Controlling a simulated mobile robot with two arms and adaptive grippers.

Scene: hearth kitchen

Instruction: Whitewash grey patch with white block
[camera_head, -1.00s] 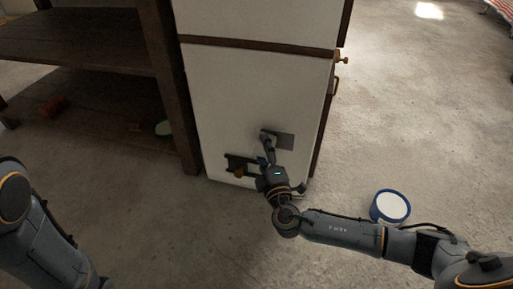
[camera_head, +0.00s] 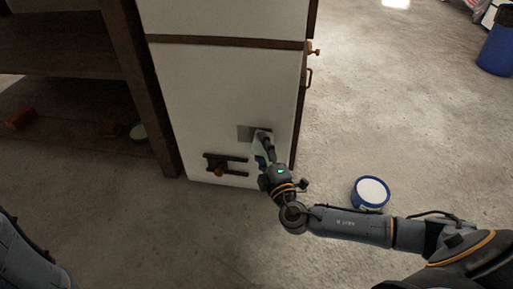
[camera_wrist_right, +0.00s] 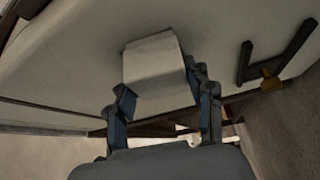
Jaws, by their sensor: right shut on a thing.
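The grey patch (camera_head: 246,132) is a dark rectangle low on the white cabinet side (camera_head: 220,85). My right gripper (camera_head: 262,143) is in front of its right part and hides some of it. In the right wrist view the gripper (camera_wrist_right: 162,105) is shut on a pale white block (camera_wrist_right: 155,62), one finger on each side. The block is at the white wall; whether it touches cannot be told. The patch cannot be made out in that view. My left arm shows only at the bottom left edge of the head view; its gripper is out of view.
A dark bracket with a brown knob (camera_head: 220,169) sits on the wall below the patch. A blue-rimmed tub with a white top (camera_head: 371,192) stands on the floor at right. Dark wooden shelves (camera_head: 60,60) stand left. A blue bin (camera_head: 496,50) is far right.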

